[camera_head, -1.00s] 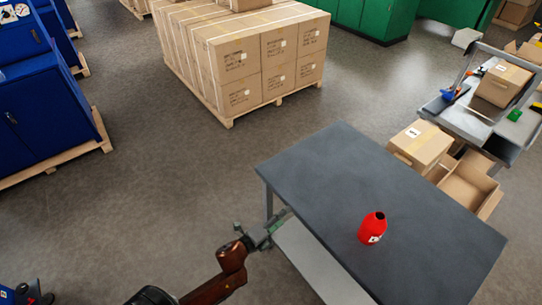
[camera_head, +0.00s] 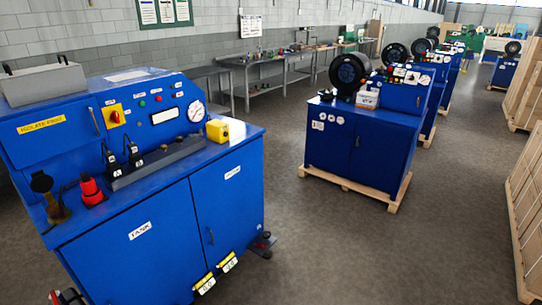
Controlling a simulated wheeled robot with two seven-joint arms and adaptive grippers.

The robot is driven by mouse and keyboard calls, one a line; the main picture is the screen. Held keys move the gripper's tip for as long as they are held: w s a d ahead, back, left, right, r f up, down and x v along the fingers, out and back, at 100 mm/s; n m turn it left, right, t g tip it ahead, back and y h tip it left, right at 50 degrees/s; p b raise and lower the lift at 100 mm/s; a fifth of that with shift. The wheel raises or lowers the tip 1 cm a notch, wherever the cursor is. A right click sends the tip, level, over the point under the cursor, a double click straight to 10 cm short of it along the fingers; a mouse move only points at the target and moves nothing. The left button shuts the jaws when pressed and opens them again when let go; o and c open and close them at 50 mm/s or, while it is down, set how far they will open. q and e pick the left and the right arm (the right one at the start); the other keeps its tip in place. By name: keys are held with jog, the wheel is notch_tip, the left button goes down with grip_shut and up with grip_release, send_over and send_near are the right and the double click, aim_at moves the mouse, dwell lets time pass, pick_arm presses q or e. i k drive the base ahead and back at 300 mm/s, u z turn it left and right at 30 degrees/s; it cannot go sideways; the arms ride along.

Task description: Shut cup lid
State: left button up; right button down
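A round black lid (camera_head: 41,182) stands raised at the left end of the blue machine's top. Below it is a brass-coloured filler cup (camera_head: 57,212) on the machine's top ledge; the lid appears tilted up off it. A red, bottle-like piece (camera_head: 91,190) stands just right of the cup in a dark base; I cannot tell exactly what it is. Neither of my grippers shows in the head view.
The blue machine (camera_head: 150,240) carries a gauge (camera_head: 196,111), a yellow block (camera_head: 217,131) and black levers (camera_head: 133,153). Another blue machine (camera_head: 355,150) stands on a pallet behind. Grey floor (camera_head: 330,250) is clear to the right.

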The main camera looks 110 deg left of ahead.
aim_at(41, 182)
jog(key=u, duration=0.05)
jog(key=i, duration=0.3)
jog(key=u, duration=2.95)
